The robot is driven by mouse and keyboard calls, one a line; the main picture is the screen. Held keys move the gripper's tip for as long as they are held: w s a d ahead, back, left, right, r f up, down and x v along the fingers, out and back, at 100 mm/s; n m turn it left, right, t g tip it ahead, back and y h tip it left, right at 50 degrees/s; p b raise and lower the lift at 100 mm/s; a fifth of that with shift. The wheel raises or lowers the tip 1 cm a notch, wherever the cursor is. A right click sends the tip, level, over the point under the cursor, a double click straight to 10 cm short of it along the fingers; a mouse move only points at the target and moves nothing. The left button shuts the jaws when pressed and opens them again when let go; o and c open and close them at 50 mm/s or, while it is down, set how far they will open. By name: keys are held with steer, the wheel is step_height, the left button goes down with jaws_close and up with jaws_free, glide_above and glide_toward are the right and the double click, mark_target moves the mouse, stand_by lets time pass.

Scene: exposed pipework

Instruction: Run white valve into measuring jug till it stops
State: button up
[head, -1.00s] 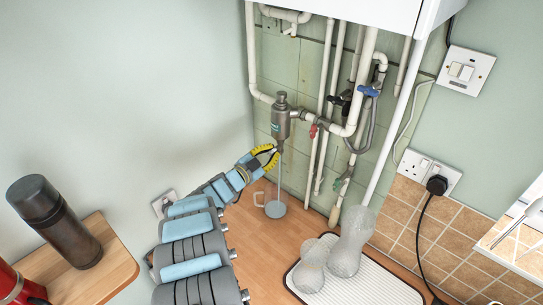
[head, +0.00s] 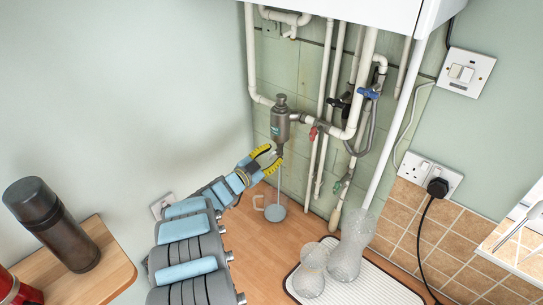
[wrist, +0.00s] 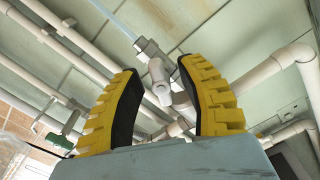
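The white valve (wrist: 158,75) shows in the wrist view between and beyond my fingertips, with a small stubby handle. In the head view it is a small part under the grey cylindrical filter (head: 280,122), mostly hidden by my gripper. My gripper (head: 274,158) is open, its yellow-edged fingers apart with nothing gripped; the wrist view also shows the gap between them (wrist: 162,78). A thin pale stream (wrist: 122,22) runs from the valve's outlet. In the head view it falls into the clear measuring jug (head: 275,213), which stands upright on the worktop and looks blue-grey inside.
White pipes (head: 325,110) with a red-handled valve (head: 313,133) and a blue-handled valve (head: 368,93) stand right of the filter. Glassware (head: 350,248) stands on a ribbed mat (head: 372,290). A dark flask (head: 52,225) stands on a wooden shelf at left.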

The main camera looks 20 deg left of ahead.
steer(key=shift+s+a+r, duration=0.1)
steer(key=shift+s+a, duration=0.15)
steer(key=shift+s, duration=0.2)
steer(key=v, duration=1.1)
stand_by(0.4)
steer(key=shift+d, duration=0.1)
stand_by(0.4)
